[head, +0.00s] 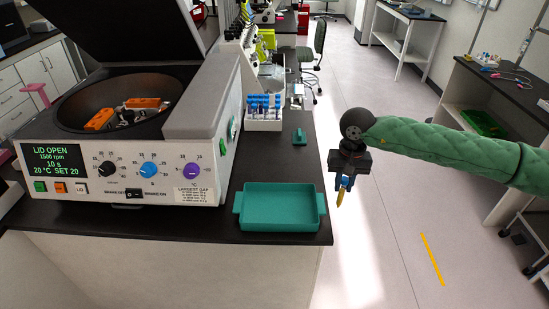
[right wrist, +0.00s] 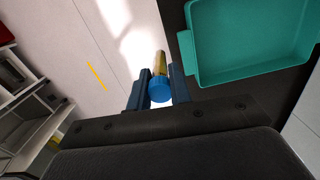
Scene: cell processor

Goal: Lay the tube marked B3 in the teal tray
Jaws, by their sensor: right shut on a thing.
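My right gripper (head: 345,182) is to the right of the bench, out over the floor, and is shut on a tube (head: 341,194). In the right wrist view the tube (right wrist: 160,70) has a blue cap and a yellowish body, held between the two fingers (right wrist: 158,92) by its cap end. In the head view it hangs down, slightly tilted. No marking on it can be read. The teal tray (head: 280,224) lies empty at the front right of the bench, left of the gripper; it also shows in the right wrist view (right wrist: 250,75). My left gripper is not in view.
A centrifuge (head: 120,170) with its lid open stands left of the tray. Behind the tray are a white rack (head: 263,125) of blue-capped tubes and a small green item (head: 299,137). The black bench top (head: 285,165) between rack and tray is clear.

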